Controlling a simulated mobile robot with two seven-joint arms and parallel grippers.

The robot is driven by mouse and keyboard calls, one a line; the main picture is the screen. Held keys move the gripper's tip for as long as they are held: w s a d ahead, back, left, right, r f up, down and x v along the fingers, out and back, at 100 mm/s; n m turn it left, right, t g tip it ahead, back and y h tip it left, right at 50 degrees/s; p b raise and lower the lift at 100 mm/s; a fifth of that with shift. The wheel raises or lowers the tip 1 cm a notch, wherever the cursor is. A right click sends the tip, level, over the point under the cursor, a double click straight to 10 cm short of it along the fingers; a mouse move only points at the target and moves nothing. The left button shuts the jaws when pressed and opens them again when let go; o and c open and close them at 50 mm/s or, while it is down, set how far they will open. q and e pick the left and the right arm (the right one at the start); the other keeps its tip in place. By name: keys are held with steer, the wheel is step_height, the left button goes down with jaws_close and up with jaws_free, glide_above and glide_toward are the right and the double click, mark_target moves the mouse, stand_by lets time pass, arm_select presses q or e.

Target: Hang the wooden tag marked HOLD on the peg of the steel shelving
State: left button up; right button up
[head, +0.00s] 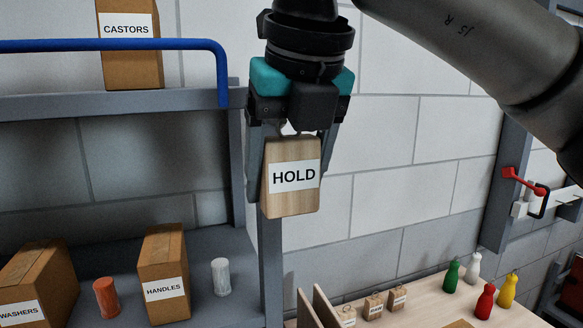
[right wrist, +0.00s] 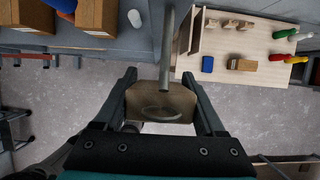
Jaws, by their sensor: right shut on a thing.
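The wooden tag marked HOLD (head: 293,200) hangs upright, its lettered face towards the head camera. My right gripper (head: 296,150) points down and is shut on its upper part. The tag (right wrist: 140,104) also shows between the fingers in the right wrist view, with a thin dark loop at its top. The steel shelving (head: 238,185) stands at the left, and the tag covers part of its front post. In the right wrist view a grey bar (right wrist: 166,50) reaches the tag's edge; I cannot tell whether it is the peg or touches the tag. My left gripper is out of view.
A blue rail (head: 130,44) runs along the upper shelf, beside the CASTORS box (head: 130,60). The HANDLES box (head: 164,270), WASHERS box (head: 35,285) and two cups stand below. A wooden bench (head: 400,318) at lower right carries coloured bottles and small labelled blocks.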

steer(key=w, duration=0.1)
steer(key=w+a+p, duration=0.1)
steer(key=w, duration=0.1)
steer(key=w+f, duration=0.1)
steer(key=shift+w+a+p, duration=0.15)
steer(key=shift+a+p, duration=0.05)
steer(key=shift+p, duration=0.1)
stand_by(0.8)
steer(key=o, duration=1.3)
steer(key=shift+o, duration=0.2)
